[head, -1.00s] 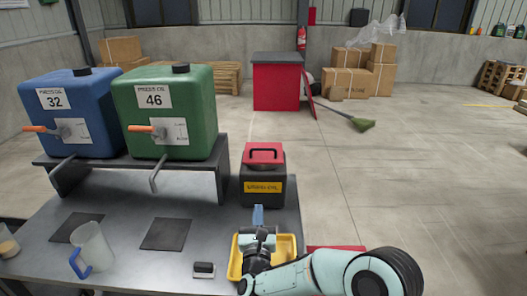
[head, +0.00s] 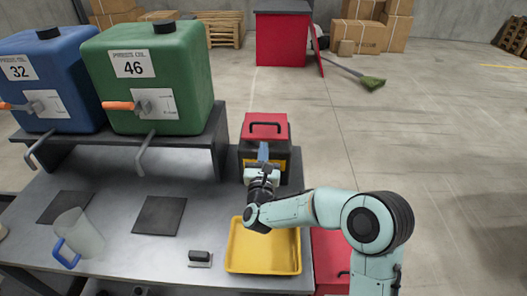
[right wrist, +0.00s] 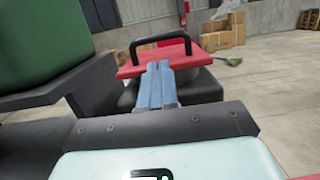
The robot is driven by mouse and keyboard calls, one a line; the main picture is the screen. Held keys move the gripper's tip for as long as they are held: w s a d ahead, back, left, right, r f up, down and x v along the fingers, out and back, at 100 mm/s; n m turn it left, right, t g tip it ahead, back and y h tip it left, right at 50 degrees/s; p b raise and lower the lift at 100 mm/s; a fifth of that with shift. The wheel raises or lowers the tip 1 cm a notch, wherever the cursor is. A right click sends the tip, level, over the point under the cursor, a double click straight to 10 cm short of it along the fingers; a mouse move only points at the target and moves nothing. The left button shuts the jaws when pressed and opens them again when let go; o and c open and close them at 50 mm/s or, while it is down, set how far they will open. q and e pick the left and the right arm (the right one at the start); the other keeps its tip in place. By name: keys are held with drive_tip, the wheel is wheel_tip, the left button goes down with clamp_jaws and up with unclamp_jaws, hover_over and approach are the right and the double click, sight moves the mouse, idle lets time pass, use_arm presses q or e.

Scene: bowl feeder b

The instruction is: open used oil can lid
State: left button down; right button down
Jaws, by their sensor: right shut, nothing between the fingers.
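The used oil can (head: 280,165) is a dark box with a yellow label, at the right rear of the metal table. Its red lid (head: 265,128) lies on top and has a black handle (head: 265,125). In the right wrist view the red lid (right wrist: 128,66) and its black handle (right wrist: 160,40) are straight ahead. My right gripper (head: 263,150) is at the can's front, its blue fingers together and empty; they also show in the right wrist view (right wrist: 158,70), overlapping the lid's front edge. I cannot tell whether they touch it. My left gripper is not in view.
A yellow tray (head: 263,250) lies in front of the can. Blue (head: 50,85) and green (head: 150,85) oil tanks stand on a dark shelf to the left. A jug (head: 80,237) with a blue handle stands at the left front. The table middle is mostly clear.

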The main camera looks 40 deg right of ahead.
sight(265, 135)
drive_tip(key=p+x, duration=0.1)
drive_tip(key=x, duration=0.5)
drive_tip(key=shift+w, duration=0.15)
drive_tip(key=shift+r, duration=0.1)
